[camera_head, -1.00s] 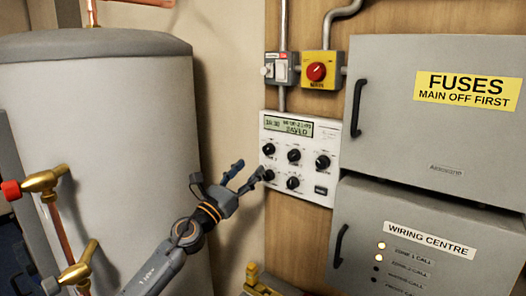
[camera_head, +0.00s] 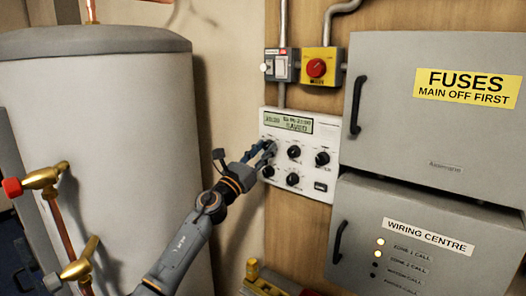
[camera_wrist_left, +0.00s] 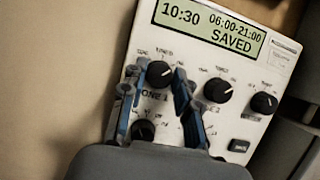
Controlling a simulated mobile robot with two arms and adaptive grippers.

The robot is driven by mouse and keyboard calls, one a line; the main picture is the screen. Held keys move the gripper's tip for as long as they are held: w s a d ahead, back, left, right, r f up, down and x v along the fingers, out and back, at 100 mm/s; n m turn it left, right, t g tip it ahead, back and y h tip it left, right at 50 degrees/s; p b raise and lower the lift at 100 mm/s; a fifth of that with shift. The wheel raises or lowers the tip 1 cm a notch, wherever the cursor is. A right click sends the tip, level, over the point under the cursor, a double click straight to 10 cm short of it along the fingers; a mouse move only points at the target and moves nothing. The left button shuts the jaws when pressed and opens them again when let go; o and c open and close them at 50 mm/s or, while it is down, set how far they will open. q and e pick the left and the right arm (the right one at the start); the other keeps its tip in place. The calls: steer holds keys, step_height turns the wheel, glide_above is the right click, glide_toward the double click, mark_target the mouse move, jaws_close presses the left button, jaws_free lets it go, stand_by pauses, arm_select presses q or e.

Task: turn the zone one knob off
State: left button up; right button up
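The white heating controller (camera_head: 328,138) hangs on the wooden board; its display reads 10:30, 06:00-21:00, SAVED. In the left wrist view, the black zone one knob (camera_wrist_left: 160,73), with a partly covered "ZONE 1" label under it, has its white pointer mark toward the upper right. My left gripper (camera_head: 266,150) is at the panel's upper left. In the left wrist view, its blue fingers (camera_wrist_left: 161,70) are apart, one on each side of this knob; contact is unclear. In the head view the fingers largely hide the knob. My right gripper is not in view.
Another knob (camera_wrist_left: 143,130) sits below, between the finger bases. The zone two knob (camera_wrist_left: 218,91) is close to the right finger. The grey fuse box (camera_head: 395,95) and wiring centre (camera_head: 360,215) project at right. A large cylinder (camera_head: 100,110) stands left.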

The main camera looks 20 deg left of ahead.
arm_select(q)
jaws_close()
steer(key=shift+r+n+y+p, duration=0.2)
steer(key=shift+n+y+p, duration=0.3)
steer(key=shift+n+p, duration=0.55)
steer(key=n+y+p, duration=0.2)
steer(key=n+p, duration=0.2)
steer(key=n, duration=0.1)
steer(key=n+g+y+p, duration=0.1)
steer(key=n+y+p, duration=0.1)
steer(key=n+p, duration=0.3)
steer(key=n+y+p, duration=0.3)
steer(key=n+p, duration=0.1)
steer(key=n, duration=0.2)
steer(key=shift+s+d+r+p, duration=0.1)
steer(key=shift+d+r+p, duration=0.15)
steer(key=shift+d+p, duration=0.1)
steer(key=shift+n+g+p, duration=0.6)
steer(key=shift+n+p, duration=0.2)
steer(key=shift+n, duration=0.45)
steer(key=shift+a+f+n+g+y+p, duration=0.15)
steer(key=shift+n+g+y+p, duration=0.2)
steer(key=shift+n, duration=0.55)
